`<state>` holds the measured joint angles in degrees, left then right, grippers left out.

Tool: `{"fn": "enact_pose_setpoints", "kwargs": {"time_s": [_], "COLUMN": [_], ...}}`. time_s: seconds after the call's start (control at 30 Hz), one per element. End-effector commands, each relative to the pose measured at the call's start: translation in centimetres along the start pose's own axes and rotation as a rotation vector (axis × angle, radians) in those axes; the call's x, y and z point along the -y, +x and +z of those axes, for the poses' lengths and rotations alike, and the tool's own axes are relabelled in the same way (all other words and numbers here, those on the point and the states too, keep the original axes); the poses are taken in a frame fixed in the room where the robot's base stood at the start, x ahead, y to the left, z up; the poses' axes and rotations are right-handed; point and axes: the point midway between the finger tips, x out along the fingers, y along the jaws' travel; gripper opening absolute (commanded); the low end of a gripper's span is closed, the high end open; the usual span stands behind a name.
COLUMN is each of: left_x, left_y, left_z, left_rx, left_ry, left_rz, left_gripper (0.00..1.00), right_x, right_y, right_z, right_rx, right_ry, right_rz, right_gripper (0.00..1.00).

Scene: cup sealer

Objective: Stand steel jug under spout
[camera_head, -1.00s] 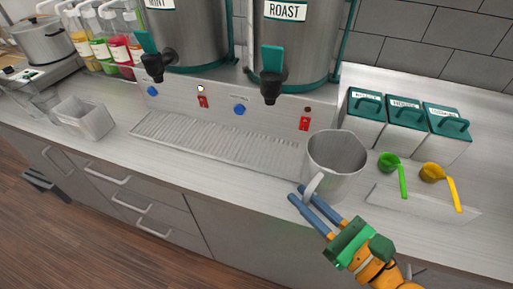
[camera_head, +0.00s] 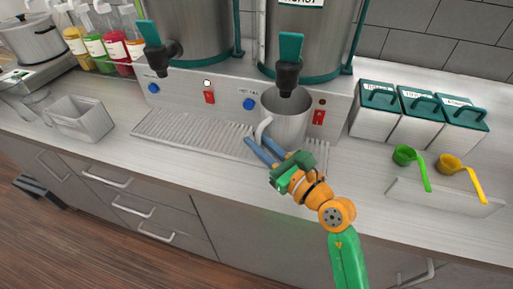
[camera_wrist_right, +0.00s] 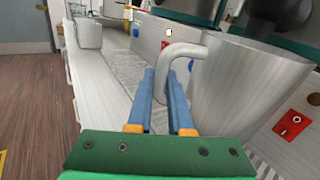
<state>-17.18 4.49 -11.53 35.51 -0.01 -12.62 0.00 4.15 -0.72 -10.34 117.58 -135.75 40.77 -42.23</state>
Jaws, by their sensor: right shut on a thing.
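The steel jug (camera_head: 287,122) is upright at the right end of the drip tray (camera_head: 190,136), below the black spout (camera_head: 288,78) of the right-hand urn with the teal lever. I cannot tell whether its base touches the tray. My right gripper (camera_head: 261,149) is shut on the jug's handle, at the front left of the jug. In the right wrist view the jug (camera_wrist_right: 245,90) fills the right side and its handle (camera_wrist_right: 182,52) comes down between the blue fingers (camera_wrist_right: 167,95). My left gripper is not in view.
The machine front has red switches (camera_head: 319,117) and blue knobs (camera_head: 249,104). Teal-lidded canisters (camera_head: 405,128), a green scoop (camera_head: 405,156) and a yellow scoop (camera_head: 450,164) are at the right. A grey bin (camera_head: 80,122) is at the left. The counter in front of the tray is clear.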

Motion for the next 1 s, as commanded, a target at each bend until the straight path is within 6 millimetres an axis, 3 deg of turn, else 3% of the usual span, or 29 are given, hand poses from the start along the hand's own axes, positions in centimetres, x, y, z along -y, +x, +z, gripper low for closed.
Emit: {"fn": "enact_pose_setpoints", "kwargs": {"time_s": [0.07,0.27,0.63,0.67,0.77,1.0], "left_x": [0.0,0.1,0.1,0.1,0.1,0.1], "left_y": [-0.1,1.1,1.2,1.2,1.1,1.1], "left_z": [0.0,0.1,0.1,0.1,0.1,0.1], "left_rx": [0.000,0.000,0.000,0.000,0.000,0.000], "left_ry": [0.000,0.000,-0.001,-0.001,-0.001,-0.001], "left_rz": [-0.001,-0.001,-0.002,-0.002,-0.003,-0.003], "left_gripper": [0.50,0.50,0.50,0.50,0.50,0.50], "right_x": [0.0,-0.4,-0.4,-0.4,-0.4,-0.4], "right_y": [0.6,0.8,0.7,0.7,0.7,0.7], "right_z": [0.0,-3.5,-4.0,-4.0,-3.9,-3.9], "right_rx": [0.001,-0.001,0.001,-0.001,-0.001,0.000], "right_ry": [-0.001,-0.002,-0.002,-0.001,-0.001,-0.001], "right_rz": [0.000,0.001,-0.001,0.000,-0.001,-0.001], "right_gripper": [0.00,0.00,0.00,0.21,0.48,0.49]}}
